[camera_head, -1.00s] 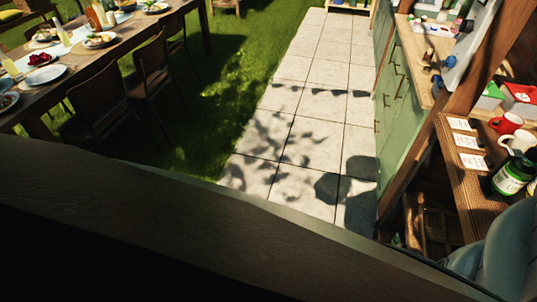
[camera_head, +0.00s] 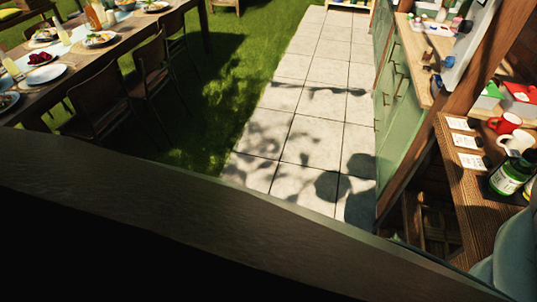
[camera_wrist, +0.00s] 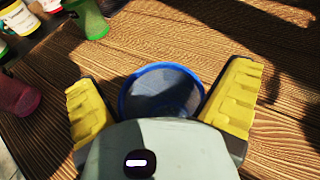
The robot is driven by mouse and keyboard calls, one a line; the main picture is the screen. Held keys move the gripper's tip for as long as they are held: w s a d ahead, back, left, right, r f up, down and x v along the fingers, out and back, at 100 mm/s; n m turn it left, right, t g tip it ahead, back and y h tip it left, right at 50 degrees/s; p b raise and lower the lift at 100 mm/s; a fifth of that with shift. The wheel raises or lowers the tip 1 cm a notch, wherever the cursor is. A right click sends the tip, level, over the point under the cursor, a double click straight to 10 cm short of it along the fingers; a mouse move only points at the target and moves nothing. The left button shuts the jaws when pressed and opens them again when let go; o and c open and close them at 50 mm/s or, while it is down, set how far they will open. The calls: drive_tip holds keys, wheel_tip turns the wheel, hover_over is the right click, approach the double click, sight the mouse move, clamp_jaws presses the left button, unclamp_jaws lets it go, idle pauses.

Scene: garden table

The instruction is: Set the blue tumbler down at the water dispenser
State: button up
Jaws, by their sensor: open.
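The blue tumbler (camera_wrist: 160,88) is in the wrist view, seen from above with its round rim and dark inside showing. It stands on the wooden top (camera_wrist: 185,35). My gripper (camera_wrist: 163,100) is open, with its yellow finger pads on either side of the tumbler and a visible gap on each side. The gripper body hides the tumbler's near side. The head view does not show the tumbler or my gripper's fingers. I cannot make out a water dispenser in either view.
In the head view the wooden counter (camera_head: 465,190) holds a red mug (camera_head: 504,123), a white mug (camera_head: 517,142) and a green jar (camera_head: 510,177). The paved path (camera_head: 315,120) is clear.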

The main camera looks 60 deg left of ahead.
drive_tip(key=shift+a, duration=0.1)
drive_tip(key=shift+c, duration=0.3)
drive_tip(key=c, duration=1.3)
drive_tip(key=shift+r, duration=0.1)
drive_tip(key=shift+r, duration=0.4)
drive_tip(key=v, duration=0.5)
drive_tip(key=b+v, duration=0.1)
drive_tip(key=v, duration=0.5)
drive_tip(key=f+v, duration=0.1)
drive_tip(key=v, duration=0.4)
drive_tip(key=shift+s+d+r+b, duration=0.15)
drive_tip(key=shift+s+d+b, duration=0.1)
drive_tip(key=shift+s+b, duration=0.15)
